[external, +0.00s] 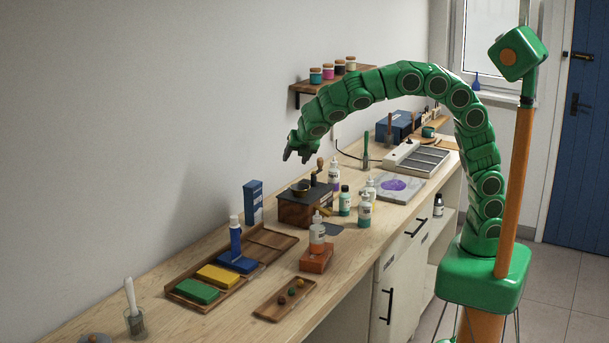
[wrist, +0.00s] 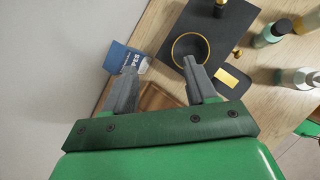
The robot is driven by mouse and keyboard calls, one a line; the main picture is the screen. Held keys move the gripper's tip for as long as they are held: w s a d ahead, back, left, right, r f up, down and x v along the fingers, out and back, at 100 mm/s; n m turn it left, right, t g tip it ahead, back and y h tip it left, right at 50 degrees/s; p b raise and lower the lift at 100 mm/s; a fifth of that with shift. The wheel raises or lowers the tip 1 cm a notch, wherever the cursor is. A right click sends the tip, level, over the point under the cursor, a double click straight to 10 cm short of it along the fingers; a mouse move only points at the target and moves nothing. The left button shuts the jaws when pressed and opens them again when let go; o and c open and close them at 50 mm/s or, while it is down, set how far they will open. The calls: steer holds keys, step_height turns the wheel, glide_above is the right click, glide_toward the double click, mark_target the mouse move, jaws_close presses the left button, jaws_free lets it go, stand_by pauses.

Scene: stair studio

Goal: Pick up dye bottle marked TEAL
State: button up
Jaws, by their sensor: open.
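Several dye bottles stand on the bench beside the grinder; I cannot read their labels, so I cannot tell which is marked TEAL. One is a green-teal bottle with a black cap (external: 345,203), which also shows in the wrist view (wrist: 268,37). Another is a teal-tinted bottle with a pale top (external: 365,213), nearer the bench's front edge. My gripper (external: 297,155) is open and empty, in the air above and left of the grinder. In the wrist view its two fingers (wrist: 161,60) are spread apart, and the bottles lie off to their right.
A dark grinder box with a brass bowl (wrist: 190,48) stands close below the fingers. A blue box (external: 253,202) stands by the wall. A clear bottle (external: 317,236) sits on an orange block. A wooden tray (external: 271,239) holds coloured blocks. A purple-marked slab (external: 412,183) lies behind the bottles.

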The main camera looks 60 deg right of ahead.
steer(key=s+d+f+m+g+y, duration=0.2)
steer(key=d+m+g+y, duration=0.1)
steer(key=d, duration=0.4)
steer(key=s+d+f+m+g+y, duration=0.2)
steer(key=d+g+y, duration=0.15)
steer(key=d, duration=0.35)
steer(key=s+d+r+m+g+y, duration=0.15)
steer(key=s+d+r+y, duration=0.35)
steer(key=d+r+y, duration=0.5)
glide_toward(345, 186)
step_height(345, 186, down, 3)
steer(key=a, duration=0.2)
steer(key=shift+m+y, duration=0.25)
steer(key=shift+y, duration=0.2)
steer(key=shift+r+x, duration=0.1)
steer(key=shift+x, duration=1.7)
steer(key=shift+r+x, duration=0.15)
steer(key=shift+x, duration=1.65)
steer(key=shift+s, duration=0.15)
jaws_close()
